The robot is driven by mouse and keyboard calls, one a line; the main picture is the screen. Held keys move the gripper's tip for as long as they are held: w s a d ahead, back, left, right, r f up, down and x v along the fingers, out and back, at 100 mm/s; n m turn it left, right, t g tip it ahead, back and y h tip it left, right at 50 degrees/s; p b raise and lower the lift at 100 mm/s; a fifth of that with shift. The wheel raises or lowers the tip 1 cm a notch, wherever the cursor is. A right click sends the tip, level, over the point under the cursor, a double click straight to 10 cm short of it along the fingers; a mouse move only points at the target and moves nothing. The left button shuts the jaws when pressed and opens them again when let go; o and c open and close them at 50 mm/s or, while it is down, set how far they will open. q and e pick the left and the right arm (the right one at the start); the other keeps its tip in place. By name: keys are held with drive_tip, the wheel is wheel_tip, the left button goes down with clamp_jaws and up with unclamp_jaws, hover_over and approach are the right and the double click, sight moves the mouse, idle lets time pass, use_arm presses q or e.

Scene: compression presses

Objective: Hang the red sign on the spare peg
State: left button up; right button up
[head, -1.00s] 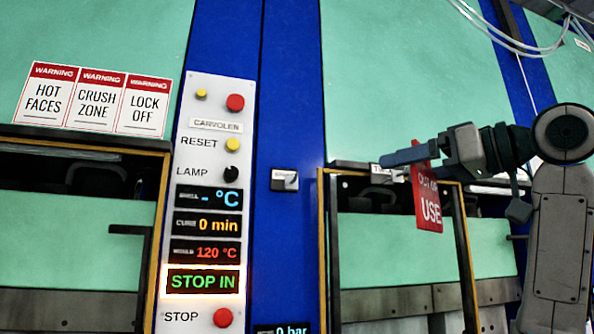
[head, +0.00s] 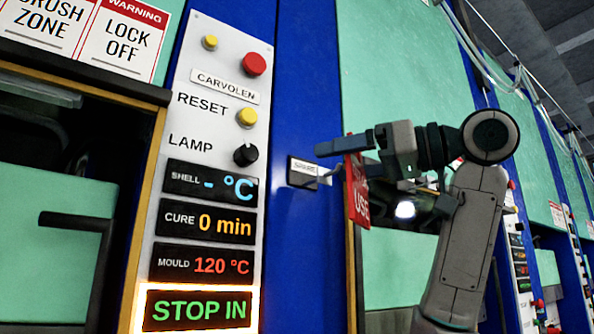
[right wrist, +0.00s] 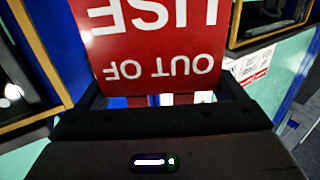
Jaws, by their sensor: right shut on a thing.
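The red sign (head: 357,193), with white lettering, is seen nearly edge-on in the head view. My right gripper (head: 338,160) is shut on it near its top. In the right wrist view the sign (right wrist: 150,42) shows upside down between the fingers and reads "OUT OF USE". The sign is just right of the peg in the picture. I cannot tell the gap in depth, and the sign's hanging hole is not visible. My left gripper is out of view.
A control panel (head: 208,120) with buttons, a knob and lit displays stands left of the peg. Warning signs (head: 125,38) are at top left. The blue column (head: 300,80) is bare around the peg. A press with a dark opening is behind my right arm.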

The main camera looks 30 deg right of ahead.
sight(322, 183)
drive_tip(key=shift+w+d+p, duration=0.3)
drive_tip(key=shift+w+d, duration=0.1)
drive_tip(key=shift+d, duration=0.15)
drive_tip(key=shift+w, duration=0.75)
drive_tip(key=shift+w+f+p, duration=0.1)
drive_tip(key=shift+w+p, duration=0.25)
drive_tip(key=shift+w, duration=0.55)
drive_tip(key=shift+w+a, duration=0.15)
drive_tip(key=shift+w, duration=0.35)
drive_tip(key=shift+w+p, duration=0.35)
drive_tip(key=shift+w, duration=0.3)
drive_tip(key=shift+w+f, duration=0.5)
drive_tip(key=shift+w, duration=0.1)
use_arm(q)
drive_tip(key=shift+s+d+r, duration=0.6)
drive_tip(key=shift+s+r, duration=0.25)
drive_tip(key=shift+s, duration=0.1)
use_arm(e)
drive_tip(key=shift+f, duration=0.1)
